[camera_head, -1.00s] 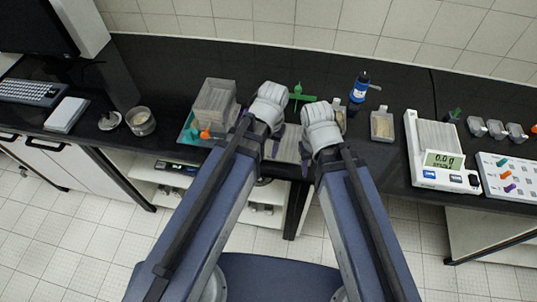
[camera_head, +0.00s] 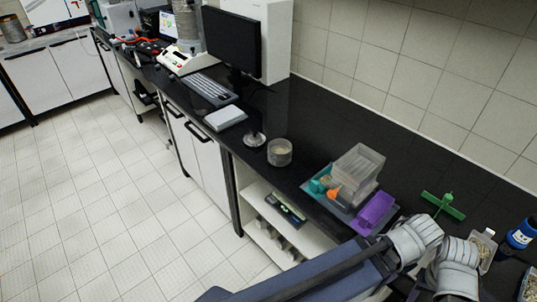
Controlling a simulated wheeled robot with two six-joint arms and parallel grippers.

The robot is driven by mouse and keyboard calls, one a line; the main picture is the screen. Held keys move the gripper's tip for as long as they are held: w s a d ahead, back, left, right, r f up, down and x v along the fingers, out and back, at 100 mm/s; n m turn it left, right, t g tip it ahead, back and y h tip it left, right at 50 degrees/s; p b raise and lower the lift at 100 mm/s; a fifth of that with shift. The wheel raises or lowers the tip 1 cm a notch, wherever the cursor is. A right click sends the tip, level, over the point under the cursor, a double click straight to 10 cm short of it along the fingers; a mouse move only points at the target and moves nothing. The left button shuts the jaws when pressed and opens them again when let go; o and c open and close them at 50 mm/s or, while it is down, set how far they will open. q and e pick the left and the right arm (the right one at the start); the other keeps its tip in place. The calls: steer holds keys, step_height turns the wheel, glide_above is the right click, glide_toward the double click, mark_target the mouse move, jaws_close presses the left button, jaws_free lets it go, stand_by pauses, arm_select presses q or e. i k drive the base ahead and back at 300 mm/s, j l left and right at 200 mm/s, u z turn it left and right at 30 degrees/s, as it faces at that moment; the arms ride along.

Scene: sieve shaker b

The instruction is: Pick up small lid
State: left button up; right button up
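A small round lid (camera_head: 255,139) with a dark upright knob lies on the black bench, left of a clear round container (camera_head: 280,153) with pale contents. The lid is apart from that container. My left gripper (camera_head: 415,238) is at the lower right, beyond the tray of coloured items and far from the lid. My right gripper (camera_head: 456,268) is beside it, further right. The wrists hide the fingers of both, so I cannot see whether they are open or shut.
A tray (camera_head: 333,209) holds clear stacked boxes (camera_head: 358,168) and teal, orange and purple pieces (camera_head: 376,211). A green stand (camera_head: 443,205) and a blue bottle (camera_head: 521,234) are at right. A keyboard (camera_head: 210,89), grey box (camera_head: 225,118) and monitor (camera_head: 232,43) are left. Bench behind the container is clear.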

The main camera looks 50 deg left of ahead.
mark_target(254, 139)
steer(key=u, duration=1.75)
